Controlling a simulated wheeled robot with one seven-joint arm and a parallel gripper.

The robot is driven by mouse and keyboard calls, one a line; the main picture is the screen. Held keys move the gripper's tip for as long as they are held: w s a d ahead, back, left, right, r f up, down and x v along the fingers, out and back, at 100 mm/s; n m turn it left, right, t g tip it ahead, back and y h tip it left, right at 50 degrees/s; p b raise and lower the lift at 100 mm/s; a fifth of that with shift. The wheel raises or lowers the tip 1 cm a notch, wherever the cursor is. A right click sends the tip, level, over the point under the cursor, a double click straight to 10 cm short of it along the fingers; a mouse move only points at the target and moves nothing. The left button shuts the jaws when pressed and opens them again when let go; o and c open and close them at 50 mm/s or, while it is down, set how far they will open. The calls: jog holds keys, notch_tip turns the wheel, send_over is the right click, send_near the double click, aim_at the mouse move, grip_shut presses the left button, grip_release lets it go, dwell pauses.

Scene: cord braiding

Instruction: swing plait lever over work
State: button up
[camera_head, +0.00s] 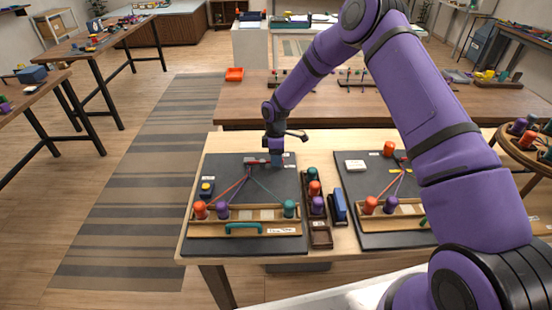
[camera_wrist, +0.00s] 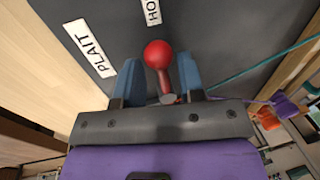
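The plait lever (camera_wrist: 158,55) has a red ball knob on a short red shaft. In the wrist view it stands between the two blue fingers of my gripper (camera_wrist: 158,82), with gaps visible on both sides. The fingers are open and do not appear to press on it. A "PLAIT" label (camera_wrist: 90,48) lies left of the knob, and a partly cut-off label starting "HO" (camera_wrist: 153,12) lies above it. In the head view my gripper (camera_head: 277,159) is low over the top right of the left dark board (camera_head: 225,167). Red, purple and teal cord ends (camera_head: 288,208) converge near the lever.
A wooden rack (camera_head: 245,228) with a teal handle fronts the left board. A tray of spools (camera_head: 314,190) and a blue block (camera_head: 339,207) stand between it and a similar right board (camera_head: 350,185).

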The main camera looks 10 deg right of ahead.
jog(key=shift+o, duration=1)
notch_tip(320, 180, up, 11)
jog(key=w, duration=0.2)
jog(key=shift+d+f, duration=0.2)
jog(key=s+d+r+m+t, duration=0.1)
jog(key=s+d+r+m, duration=0.15)
jog(key=s+r, duration=0.55)
jog(key=s+d+r+m+t+h, duration=0.1)
jog(key=s+d+r+m, duration=0.15)
jog(key=r, duration=0.85)
jog(key=s+d+r+m+t, duration=0.2)
jog(key=s+d+r, duration=0.3)
jog(key=r, duration=0.5)
jog(key=s+d+r+m+t, duration=0.1)
jog(key=s+d+r+m, duration=0.1)
jog(key=s, duration=1.2)
jog(key=s+d+r+m+t, duration=0.2)
jog(key=s+r+m, duration=0.2)
jog(key=s, duration=1)
jog(key=m, duration=0.3)
jog(key=shift+s+d+r+t+y, duration=0.15)
jog(key=shift+d+t+y, duration=0.15)
